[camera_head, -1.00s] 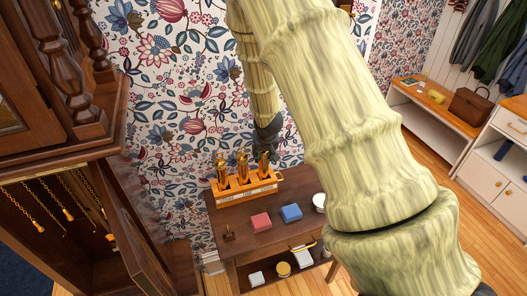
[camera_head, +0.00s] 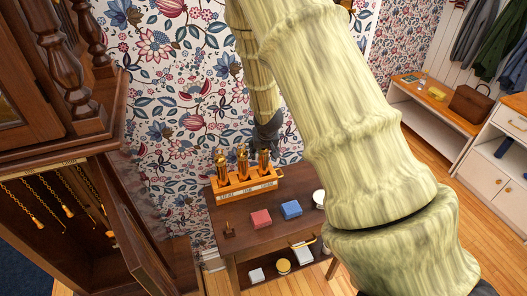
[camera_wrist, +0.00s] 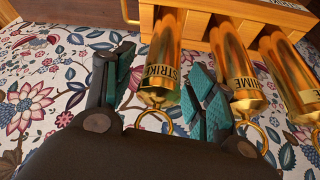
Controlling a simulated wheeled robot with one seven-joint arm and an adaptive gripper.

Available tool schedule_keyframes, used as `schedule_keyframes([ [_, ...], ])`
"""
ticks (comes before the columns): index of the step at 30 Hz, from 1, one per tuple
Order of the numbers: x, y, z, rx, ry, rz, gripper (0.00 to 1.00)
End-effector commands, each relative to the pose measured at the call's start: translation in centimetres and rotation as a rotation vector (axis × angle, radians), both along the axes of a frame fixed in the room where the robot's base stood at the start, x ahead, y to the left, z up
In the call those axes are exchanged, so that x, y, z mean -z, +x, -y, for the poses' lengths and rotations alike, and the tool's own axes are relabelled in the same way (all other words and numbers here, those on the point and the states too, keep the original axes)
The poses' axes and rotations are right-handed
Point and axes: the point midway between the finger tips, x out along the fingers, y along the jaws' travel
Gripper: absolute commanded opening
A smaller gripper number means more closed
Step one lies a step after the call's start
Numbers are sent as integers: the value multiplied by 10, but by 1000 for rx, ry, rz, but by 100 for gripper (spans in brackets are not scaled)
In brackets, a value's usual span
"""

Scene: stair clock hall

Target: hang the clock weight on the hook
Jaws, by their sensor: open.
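Several brass cylindrical weights stand in a wooden rack (camera_head: 232,195) on the dark side table. In the wrist view the weight marked STRIKE (camera_wrist: 163,60) lies between the spread teal fingertips of my gripper (camera_wrist: 160,92), with its ring towards my palm. The gripper is open; I cannot tell if a finger touches the weight. A second weight, its label partly reading HIME (camera_wrist: 240,75), is just right of the right finger. My gripper (camera_head: 268,135) is above and behind the rack's right end in the head view. Chains with brass ends (camera_head: 69,211) hang inside the clock case; their hooks are too small to make out.
The open clock case (camera_head: 60,165) fills the left side, its door (camera_head: 145,250) standing towards the table. A white round container (camera_head: 319,198) stands at the table's right.

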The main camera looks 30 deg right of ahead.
Motion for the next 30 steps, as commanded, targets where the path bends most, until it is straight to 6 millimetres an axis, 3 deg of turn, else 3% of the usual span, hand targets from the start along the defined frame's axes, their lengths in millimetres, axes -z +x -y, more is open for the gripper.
schedule_keyframes([
  [30, -83, -34, -19, 1, 1, 1, 56],
])
